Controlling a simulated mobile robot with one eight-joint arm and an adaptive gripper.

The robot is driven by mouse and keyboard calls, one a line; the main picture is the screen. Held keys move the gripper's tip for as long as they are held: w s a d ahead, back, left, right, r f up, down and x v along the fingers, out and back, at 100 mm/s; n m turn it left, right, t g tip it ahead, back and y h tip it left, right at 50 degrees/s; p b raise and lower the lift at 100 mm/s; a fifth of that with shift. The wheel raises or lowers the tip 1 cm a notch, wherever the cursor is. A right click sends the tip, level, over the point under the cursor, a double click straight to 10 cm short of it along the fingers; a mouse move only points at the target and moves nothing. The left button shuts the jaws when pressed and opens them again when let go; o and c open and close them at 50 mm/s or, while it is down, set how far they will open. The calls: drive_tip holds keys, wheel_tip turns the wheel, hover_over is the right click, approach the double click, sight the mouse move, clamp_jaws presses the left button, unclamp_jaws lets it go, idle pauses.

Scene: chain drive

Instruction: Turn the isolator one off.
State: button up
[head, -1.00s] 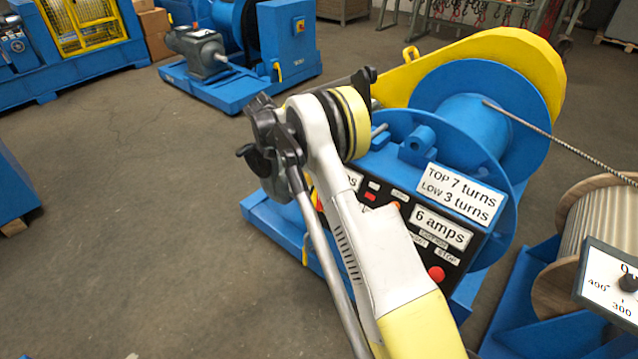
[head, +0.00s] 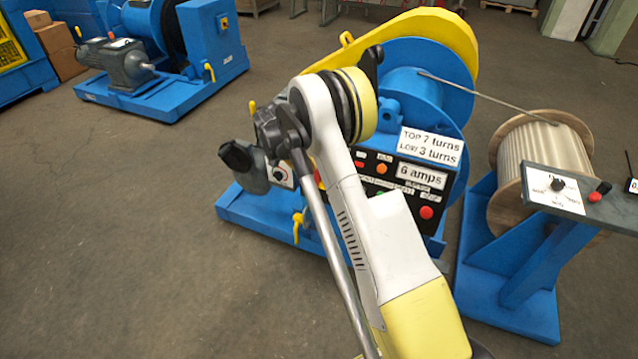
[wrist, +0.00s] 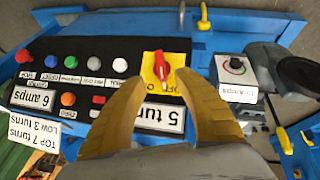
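A red rotary switch handle (wrist: 162,68) sits on a yellow plate (wrist: 152,86) at the upper middle of the wrist view, on a black control panel. I take it to be isolator one; its number is not readable. The handle points roughly up and down in the picture. My gripper (wrist: 160,82) is open and empty, its two tan fingers reaching up from below, one on each side of the plate's lower part. The handle shows between and just beyond the fingertips. Whether they touch anything is unclear. In the head view my arm hides most of this spot.
The panel has several coloured buttons (wrist: 68,99) and labels left of the switch. A dial box (wrist: 236,66) stands close to the right. The blue winch drum (head: 415,88) rises behind the panel. A cable reel (head: 545,150) stands at right. Floor at left is clear.

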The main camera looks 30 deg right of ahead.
sight(314, 177)
drive_tip(key=b+x, duration=0.4)
drive_tip(key=x, duration=0.7)
drive_tip(key=shift+w+d, duration=0.2)
clamp_jaws()
